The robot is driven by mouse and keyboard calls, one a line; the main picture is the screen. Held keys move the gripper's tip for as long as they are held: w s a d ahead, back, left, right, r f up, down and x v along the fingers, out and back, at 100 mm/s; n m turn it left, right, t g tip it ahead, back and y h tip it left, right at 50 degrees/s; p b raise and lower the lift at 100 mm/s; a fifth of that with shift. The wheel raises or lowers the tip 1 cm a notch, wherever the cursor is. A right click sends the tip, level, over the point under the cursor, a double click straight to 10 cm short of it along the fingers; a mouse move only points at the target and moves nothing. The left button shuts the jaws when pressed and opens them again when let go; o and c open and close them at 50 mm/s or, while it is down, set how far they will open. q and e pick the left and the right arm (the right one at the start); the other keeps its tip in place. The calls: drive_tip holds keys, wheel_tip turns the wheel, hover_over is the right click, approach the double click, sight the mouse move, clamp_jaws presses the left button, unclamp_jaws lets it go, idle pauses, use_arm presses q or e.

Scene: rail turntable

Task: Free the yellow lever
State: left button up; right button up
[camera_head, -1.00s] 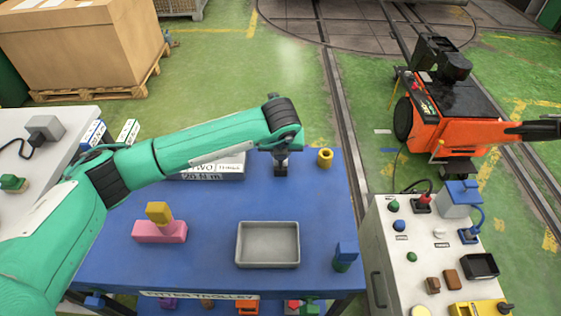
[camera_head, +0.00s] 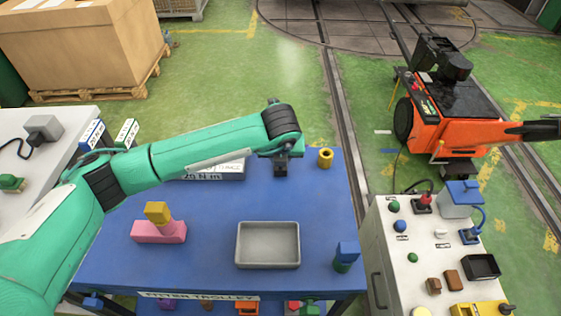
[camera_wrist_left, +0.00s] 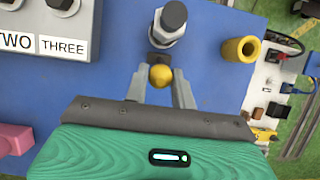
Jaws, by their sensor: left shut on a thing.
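The yellow lever shows as a round yellow knob (camera_wrist_left: 160,76) in the left wrist view. A small dark piece lies just beyond it, and the rest of the lever is hidden. My left gripper (camera_wrist_left: 159,88) is shut on the lever, with a grey finger on each side of the knob. In the head view this gripper (camera_head: 281,168) points down at the far part of the blue trolley top (camera_head: 200,255), and the knob cannot be made out there. A grey bolt with a dark top (camera_wrist_left: 172,22) stands just beyond the fingers. My right gripper is not in view.
A yellow ring-shaped part (camera_head: 325,158) stands right of the gripper. A labelled grey box (camera_head: 215,170) lies to its left. Nearer are a pink base with a yellow block (camera_head: 158,232), a grey tray (camera_head: 267,264) and a blue-green part (camera_head: 345,256). A control cabinet (camera_head: 385,235) stands at right.

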use_arm(q)
drive_tip(key=shift+s+f, duration=0.25)
drive_tip(key=shift+s, duration=0.4)
drive_tip(key=shift+s+f+b, duration=0.1)
drive_tip(key=shift+b, duration=0.2)
drive_tip(key=shift+s+f+b, duration=0.3)
drive_tip(key=shift+s+b, duration=0.1)
drive_tip(key=shift+s, duration=0.2)
drive_tip(key=shift+s+f, duration=0.1)
drive_tip(key=shift+s+f+b, duration=0.45)
drive_tip(key=shift+s+b, duration=0.1)
drive_tip(key=shift+b, duration=0.1)
drive_tip(key=shift+f, duration=0.15)
